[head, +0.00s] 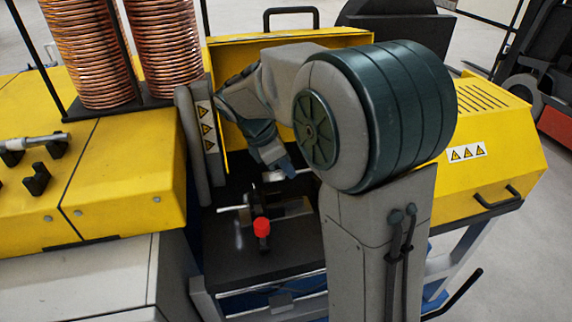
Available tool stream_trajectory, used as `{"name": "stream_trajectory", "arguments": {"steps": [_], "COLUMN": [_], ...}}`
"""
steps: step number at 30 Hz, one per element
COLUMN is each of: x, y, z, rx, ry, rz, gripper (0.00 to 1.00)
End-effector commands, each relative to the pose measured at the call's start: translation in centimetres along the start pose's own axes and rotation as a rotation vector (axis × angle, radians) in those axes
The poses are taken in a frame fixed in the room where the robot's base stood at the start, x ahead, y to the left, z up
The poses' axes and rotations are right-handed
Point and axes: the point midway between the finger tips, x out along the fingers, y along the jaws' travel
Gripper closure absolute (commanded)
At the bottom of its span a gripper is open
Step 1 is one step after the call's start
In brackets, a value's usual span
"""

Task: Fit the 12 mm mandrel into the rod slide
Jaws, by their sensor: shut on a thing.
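My gripper (284,168) reaches down into the open bay of the yellow machine and is shut on a thin silvery rod-like piece (272,176), which I take to be the 12 mm mandrel. The piece shows on both sides of the fingers and lies roughly level. Below it is a dark mechanism with a red knob (262,228), apparently the rod slide (290,208), with a thin bright rod (232,208) sticking out to the left. The held piece appears above and apart from the slide. My arm hides the right side of the bay, so its right end cannot be seen.
Another silvery tool (35,142) rests in black holders on the yellow cover at left; a black holder (36,180) in front is empty. Copper coils (88,50) stand behind. A grey upright with warning signs (207,130) borders the bay's left. The dark bay floor (235,262) is clear in front.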

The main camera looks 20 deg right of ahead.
Motion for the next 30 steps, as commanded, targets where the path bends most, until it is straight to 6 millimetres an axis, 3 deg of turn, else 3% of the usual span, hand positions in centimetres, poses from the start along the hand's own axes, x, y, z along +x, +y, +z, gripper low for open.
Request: {"name": "stream_trajectory", "arguments": {"steps": [30], "x": [5.5], "y": [0.1], "z": [-2.7], "rx": [0.002], "ry": [-0.001], "rz": [-0.001], "gripper": [1.00]}}
